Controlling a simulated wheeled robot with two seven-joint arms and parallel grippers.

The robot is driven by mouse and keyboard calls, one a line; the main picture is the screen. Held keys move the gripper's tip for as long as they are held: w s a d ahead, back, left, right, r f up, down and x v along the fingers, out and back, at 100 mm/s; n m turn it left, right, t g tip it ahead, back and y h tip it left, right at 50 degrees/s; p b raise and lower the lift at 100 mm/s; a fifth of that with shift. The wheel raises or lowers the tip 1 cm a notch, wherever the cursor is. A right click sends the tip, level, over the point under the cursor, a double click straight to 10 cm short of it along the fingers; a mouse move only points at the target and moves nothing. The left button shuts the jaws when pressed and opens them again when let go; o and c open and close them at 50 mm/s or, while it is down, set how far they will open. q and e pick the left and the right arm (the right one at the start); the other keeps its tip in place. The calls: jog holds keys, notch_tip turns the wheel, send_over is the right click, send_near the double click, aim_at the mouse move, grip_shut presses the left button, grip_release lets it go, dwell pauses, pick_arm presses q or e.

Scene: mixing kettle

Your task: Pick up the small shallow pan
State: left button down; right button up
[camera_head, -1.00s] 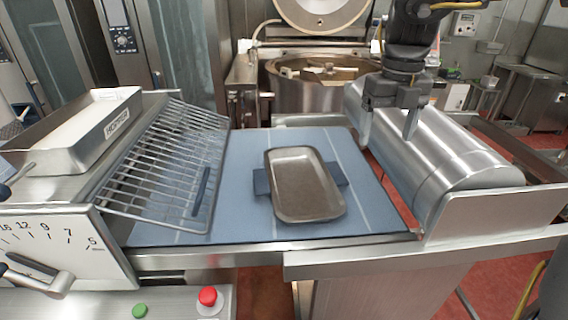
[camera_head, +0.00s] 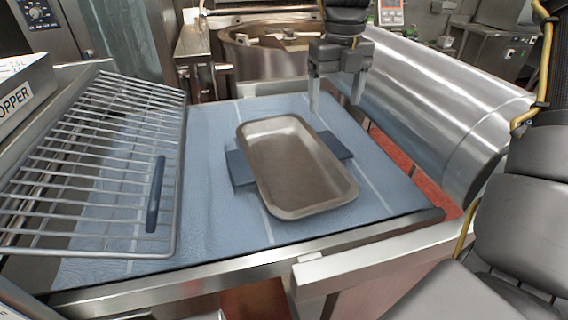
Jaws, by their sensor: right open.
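The small shallow pan (camera_head: 296,168) is a brown-grey metal rectangle with rounded corners. It lies at a slant on the blue belt surface (camera_head: 210,205), over a dark blue block (camera_head: 240,170) that shows at both its sides. My right gripper (camera_head: 336,100) points down just beyond the pan's far right corner. Its fingers are apart and nothing shows between them. It looks clear of the pan, though its exact height is hard to tell. My left gripper is not in view.
A wire rack (camera_head: 95,150) with a dark blue handle stands left of the pan. A steel cylinder (camera_head: 440,105) lies along the right side. A large round kettle (camera_head: 270,55) stands behind. A metal rail (camera_head: 370,250) edges the near side.

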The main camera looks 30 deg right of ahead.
send_over(331, 144)
notch_tip(331, 144, down, 5)
jog(key=shift+r, duration=0.1)
jog(key=shift+w+d+f, duration=0.1)
jog(key=shift+w+f, duration=0.15)
jog(key=shift+f, duration=0.15)
jog(key=shift+s+f+p, duration=0.2)
jog(key=shift+f+p, duration=0.15)
jog(key=shift+p, duration=0.2)
notch_tip(331, 144, down, 4)
jog(key=shift+r+p, duration=0.2)
jog(key=shift+p, duration=0.45)
jog(key=shift+w+f, duration=0.15)
jog(key=shift+f, duration=0.25)
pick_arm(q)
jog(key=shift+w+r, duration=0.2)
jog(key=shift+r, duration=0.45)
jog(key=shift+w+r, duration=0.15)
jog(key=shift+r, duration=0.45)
pick_arm(e)
jog(key=shift+c, duration=0.3)
